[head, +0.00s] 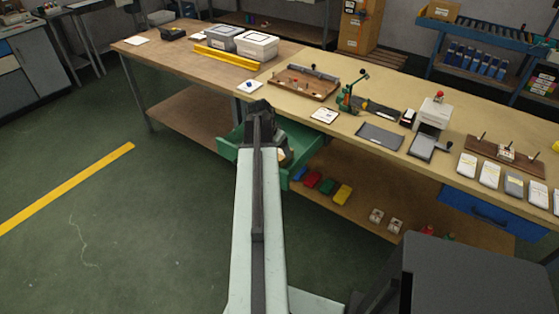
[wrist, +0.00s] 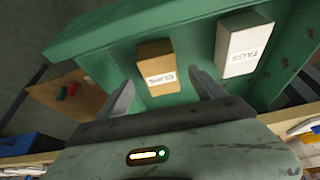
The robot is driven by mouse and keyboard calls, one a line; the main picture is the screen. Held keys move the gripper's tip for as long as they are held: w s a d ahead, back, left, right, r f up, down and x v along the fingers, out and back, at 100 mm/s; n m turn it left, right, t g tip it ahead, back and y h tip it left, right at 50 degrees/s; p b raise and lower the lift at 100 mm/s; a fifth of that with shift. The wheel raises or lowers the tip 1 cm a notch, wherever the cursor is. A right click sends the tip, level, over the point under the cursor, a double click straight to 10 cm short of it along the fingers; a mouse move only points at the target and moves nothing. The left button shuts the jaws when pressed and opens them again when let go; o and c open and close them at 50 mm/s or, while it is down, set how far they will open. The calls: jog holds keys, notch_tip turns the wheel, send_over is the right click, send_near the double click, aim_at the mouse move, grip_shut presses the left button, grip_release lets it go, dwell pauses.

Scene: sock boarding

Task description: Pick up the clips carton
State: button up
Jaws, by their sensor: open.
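The clips carton (wrist: 157,62) is a small tan-orange box with a white label, lying in the green drawer (wrist: 95,55) in the wrist view. Its label lettering is upside down. My gripper (wrist: 162,88) is open, with one finger to the left of the carton and one to the right, both apart from it. In the head view my gripper (head: 265,120) is over the open green drawer (head: 229,147) under the bench. My arm hides much of the drawer's inside there.
A white carton (wrist: 244,48) with a label stands right of the clips carton in the drawer. The drawer walls surround both. The workbench top (head: 330,125) above carries trays and tools.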

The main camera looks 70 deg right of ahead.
aim_at(281, 153)
jog(key=b+x, duration=0.4)
jog(key=x, duration=0.2)
jog(key=shift+d+b, duration=0.1)
jog(key=shift+b, duration=0.2)
jog(key=shift+s+r, duration=0.1)
jog(key=shift+r, duration=0.15)
jog(key=c, duration=1.6)
jog(key=shift+c, duration=0.2)
jog(key=shift+r+p, duration=0.1)
jog(key=shift+p, duration=0.2)
notch_tip(281, 153, up, 10)
jog(key=p, duration=1)
jog(key=shift+r, duration=0.1)
